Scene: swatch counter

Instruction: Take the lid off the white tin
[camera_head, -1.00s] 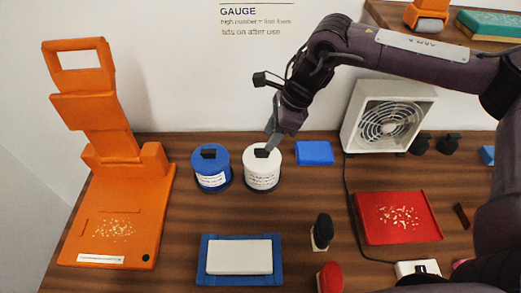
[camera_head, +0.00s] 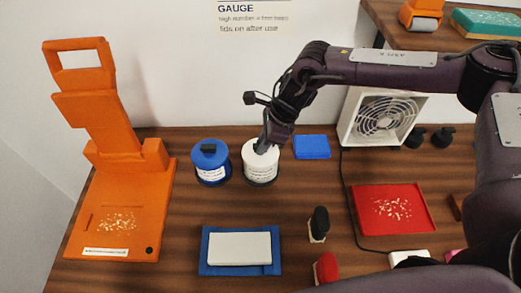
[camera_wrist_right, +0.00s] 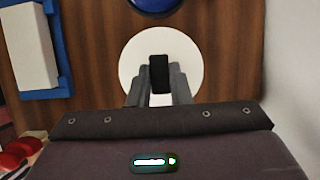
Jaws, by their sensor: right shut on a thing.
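The white tin (camera_head: 260,170) stands upright on the counter with a printed label on its front. Its round white lid (camera_wrist_right: 190,58) has a black block handle (camera_wrist_right: 159,73), and the lid sits on the tin. My right gripper (camera_head: 264,146) reaches down from above and is shut on the handle. In the right wrist view its fingers (camera_wrist_right: 160,88) lie on both sides of the handle. The gripper hides most of the handle in the head view. My left gripper is not in view.
A blue tin (camera_head: 210,163) with a black handle stands close left of the white tin. A blue block (camera_head: 312,147) lies to the right. A white fan (camera_head: 384,118), a red tray (camera_head: 395,209) and an orange press (camera_head: 118,190) stand around. A blue-framed white pad (camera_head: 240,249) lies in front.

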